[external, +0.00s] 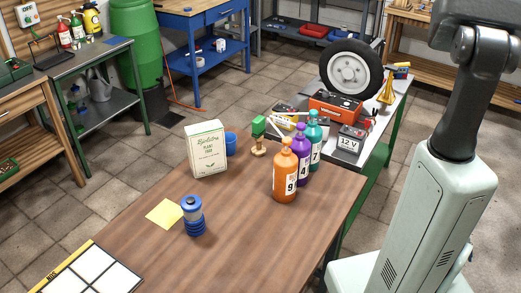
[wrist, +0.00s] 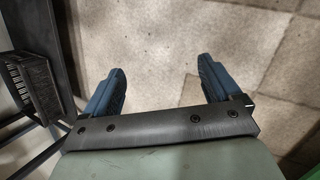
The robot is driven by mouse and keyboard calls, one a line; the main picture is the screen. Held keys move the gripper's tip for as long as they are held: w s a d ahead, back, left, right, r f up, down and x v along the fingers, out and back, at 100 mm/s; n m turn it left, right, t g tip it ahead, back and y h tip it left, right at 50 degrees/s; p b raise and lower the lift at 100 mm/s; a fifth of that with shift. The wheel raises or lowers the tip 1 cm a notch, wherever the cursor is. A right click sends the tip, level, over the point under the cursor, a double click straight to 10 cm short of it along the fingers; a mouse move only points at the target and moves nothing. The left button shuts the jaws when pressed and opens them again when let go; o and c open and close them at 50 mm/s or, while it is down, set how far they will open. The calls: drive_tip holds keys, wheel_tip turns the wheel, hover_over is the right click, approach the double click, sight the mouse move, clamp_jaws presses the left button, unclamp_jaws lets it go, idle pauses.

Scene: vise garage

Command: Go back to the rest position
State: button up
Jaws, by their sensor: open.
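My gripper (wrist: 162,80) shows in the wrist view with its two blue fingers spread wide apart and nothing between them. It points down at the bare tiled floor. In the external view my arm rises at the right edge, beside the wooden table, and its gripper end is out of the picture. No object touches the fingers.
The wooden table (external: 250,228) holds orange (external: 286,178), purple (external: 301,145) and teal (external: 314,130) numbered bottles, a plant food box (external: 206,150), a blue cup (external: 231,143), a blue canister (external: 192,216) and a yellow note (external: 164,213). A metal bench (external: 375,146) with a tyre (external: 350,70) stands behind.

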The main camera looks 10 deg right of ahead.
drive_tip(key=w+a+f+n, duration=0.1)
drive_tip(key=w+a, duration=0.2)
drive_tip(key=a, duration=0.5)
drive_tip(key=w+a+f+n+y, duration=0.1)
drive_tip(key=w+a+f, duration=0.1)
drive_tip(key=a, duration=0.6)
drive_tip(key=w+a+f+n, duration=0.1)
drive_tip(key=w+a, duration=0.2)
drive_tip(key=a, duration=0.5)
drive_tip(key=s+a+n+g, duration=0.1)
drive_tip(key=s+a, duration=0.3)
drive_tip(key=a, duration=0.7)
drive_tip(key=s+a+n+g, duration=0.1)
drive_tip(key=s+a, duration=0.3)
drive_tip(key=a, duration=0.7)
drive_tip(key=shift+s+n+y, duration=0.25)
drive_tip(key=shift+n+y, duration=0.15)
